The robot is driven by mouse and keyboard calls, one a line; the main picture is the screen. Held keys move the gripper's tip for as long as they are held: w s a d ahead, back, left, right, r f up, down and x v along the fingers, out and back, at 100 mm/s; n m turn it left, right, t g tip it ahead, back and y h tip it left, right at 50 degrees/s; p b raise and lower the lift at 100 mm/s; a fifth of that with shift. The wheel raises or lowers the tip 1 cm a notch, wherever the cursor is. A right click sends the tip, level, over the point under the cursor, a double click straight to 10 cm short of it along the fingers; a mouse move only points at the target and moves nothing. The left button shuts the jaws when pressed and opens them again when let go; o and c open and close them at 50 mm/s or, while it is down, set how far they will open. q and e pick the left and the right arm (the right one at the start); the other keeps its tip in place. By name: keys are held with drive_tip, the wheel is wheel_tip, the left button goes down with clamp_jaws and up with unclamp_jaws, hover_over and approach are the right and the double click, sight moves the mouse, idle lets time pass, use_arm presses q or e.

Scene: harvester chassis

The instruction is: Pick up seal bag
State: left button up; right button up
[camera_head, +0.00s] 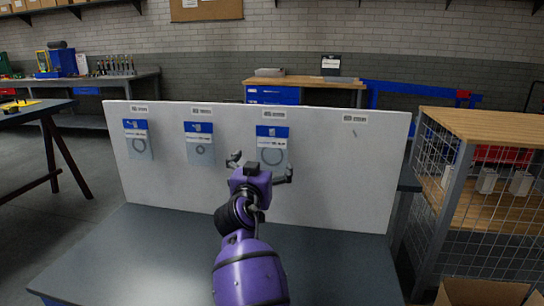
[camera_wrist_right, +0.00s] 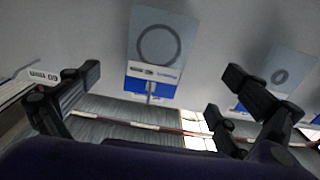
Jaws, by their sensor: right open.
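Three clear seal bags with blue headers hang on an upright white board (camera_head: 325,190): a left bag (camera_head: 138,143), a middle bag (camera_head: 199,151) and a right bag (camera_head: 271,156). Each shows a dark ring. My right gripper (camera_head: 260,168) is open and empty, in front of the board at the lower part of the right bag. In the right wrist view, the right bag (camera_wrist_right: 158,45) appears upside down beyond the gap between the open fingers (camera_wrist_right: 160,85), apart from them. Another bag (camera_wrist_right: 283,72) shows at that view's right. My left gripper is out of view.
The board's fourth label (camera_head: 355,118) has a bare hook below it. The grey table (camera_head: 150,255) before the board is clear. A wire-sided wooden shelf (camera_head: 485,125) stands close at the right, with a cardboard box (camera_head: 485,292) below.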

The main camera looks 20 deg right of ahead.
sight(272, 152)
drive_tip(key=x, duration=0.7)
drive_tip(key=shift+d+b, duration=0.3)
drive_tip(key=shift+b, duration=0.05)
drive_tip(key=c, duration=1.1)
